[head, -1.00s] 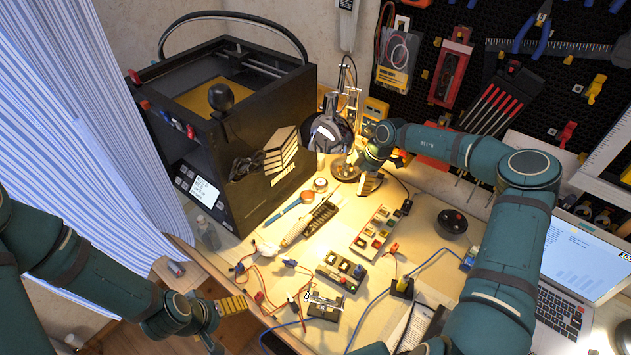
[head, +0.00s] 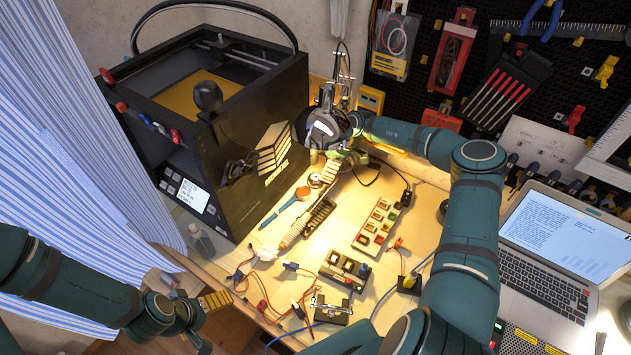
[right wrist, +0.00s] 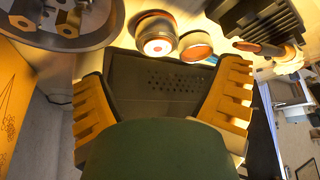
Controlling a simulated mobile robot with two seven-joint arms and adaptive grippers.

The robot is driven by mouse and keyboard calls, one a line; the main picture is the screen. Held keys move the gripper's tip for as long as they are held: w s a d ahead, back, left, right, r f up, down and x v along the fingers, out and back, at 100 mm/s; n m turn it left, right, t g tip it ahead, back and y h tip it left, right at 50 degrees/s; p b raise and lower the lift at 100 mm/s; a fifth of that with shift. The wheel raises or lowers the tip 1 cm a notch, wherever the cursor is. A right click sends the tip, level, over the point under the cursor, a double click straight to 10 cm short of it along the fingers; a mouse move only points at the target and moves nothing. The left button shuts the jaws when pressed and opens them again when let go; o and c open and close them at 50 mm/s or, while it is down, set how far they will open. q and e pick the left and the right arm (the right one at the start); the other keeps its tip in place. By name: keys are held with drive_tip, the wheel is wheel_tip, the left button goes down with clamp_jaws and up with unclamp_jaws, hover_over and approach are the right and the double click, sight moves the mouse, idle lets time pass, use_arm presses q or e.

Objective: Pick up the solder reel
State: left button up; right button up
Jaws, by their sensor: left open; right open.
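The likely solder reel (head: 316,180) is a small pale round spool with a reddish centre, on the bench in front of the black machine. It also shows in the right wrist view (right wrist: 157,36), just beyond and between my right fingertips. A copper-topped round tin (right wrist: 195,46) sits beside it. My right gripper (right wrist: 165,78) is open and empty, with its yellow ribbed fingers spread; in the head view (head: 331,170) it is close to the reel, partly hidden by my wrist. My left gripper (head: 215,300) is open and empty near the bench's front left edge.
The black machine (head: 245,150) stands left of the reel, and a dark lamp-like stand (head: 326,128) is behind my right gripper. A soldering iron (head: 290,238), circuit boards (head: 380,222) and wires lie in front. A laptop (head: 560,250) stands at right.

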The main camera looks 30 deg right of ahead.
sight(316, 177)
drive_tip(key=shift+d+b+x, duration=0.15)
drive_tip(key=shift+b+x, duration=0.15)
drive_tip(key=shift+x, duration=1.2)
drive_tip(key=shift+d+b+x, duration=0.15)
drive_tip(key=shift+b+x, duration=0.15)
drive_tip(key=shift+x, duration=1.2)
drive_tip(key=shift+f, duration=0.15)
drive_tip(key=c, duration=1.5)
